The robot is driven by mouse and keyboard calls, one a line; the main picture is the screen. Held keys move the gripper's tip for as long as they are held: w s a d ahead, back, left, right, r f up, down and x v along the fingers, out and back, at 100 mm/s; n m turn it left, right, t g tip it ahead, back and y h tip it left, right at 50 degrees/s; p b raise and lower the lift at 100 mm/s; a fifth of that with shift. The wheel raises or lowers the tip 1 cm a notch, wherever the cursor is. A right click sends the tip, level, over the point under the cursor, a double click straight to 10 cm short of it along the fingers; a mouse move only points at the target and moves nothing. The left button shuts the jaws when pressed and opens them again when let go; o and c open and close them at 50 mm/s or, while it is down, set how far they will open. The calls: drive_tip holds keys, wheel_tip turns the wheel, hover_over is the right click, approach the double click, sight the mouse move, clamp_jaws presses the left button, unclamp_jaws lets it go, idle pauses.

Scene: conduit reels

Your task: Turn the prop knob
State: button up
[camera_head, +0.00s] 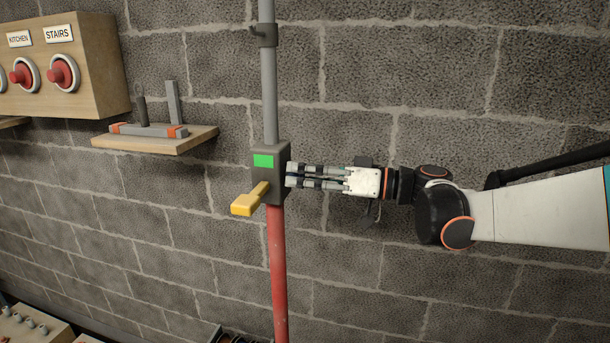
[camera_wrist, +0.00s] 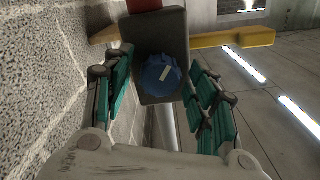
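The knob (camera_wrist: 162,74) is blue and round with a pale mark on it. It sits on the side face of a dark grey box (camera_head: 282,190), which also shows in the wrist view (camera_wrist: 157,25). My gripper (camera_head: 291,176) is at the right side of the box, level with it. In the wrist view its green-padded fingers stand apart, one on each side of the knob, with gaps to it. It is open and holds nothing. The fingers mostly hide the knob in the head view.
The box has a green panel (camera_head: 263,161) and a yellow lever (camera_head: 250,199). A grey pipe (camera_head: 268,80) runs above it and a red pipe (camera_head: 277,270) below. A wooden shelf (camera_head: 190,142) and a button panel (camera_head: 95,80) are at left. The block wall is close behind.

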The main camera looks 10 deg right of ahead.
drive_tip(key=v, duration=1.2)
idle(0.3)
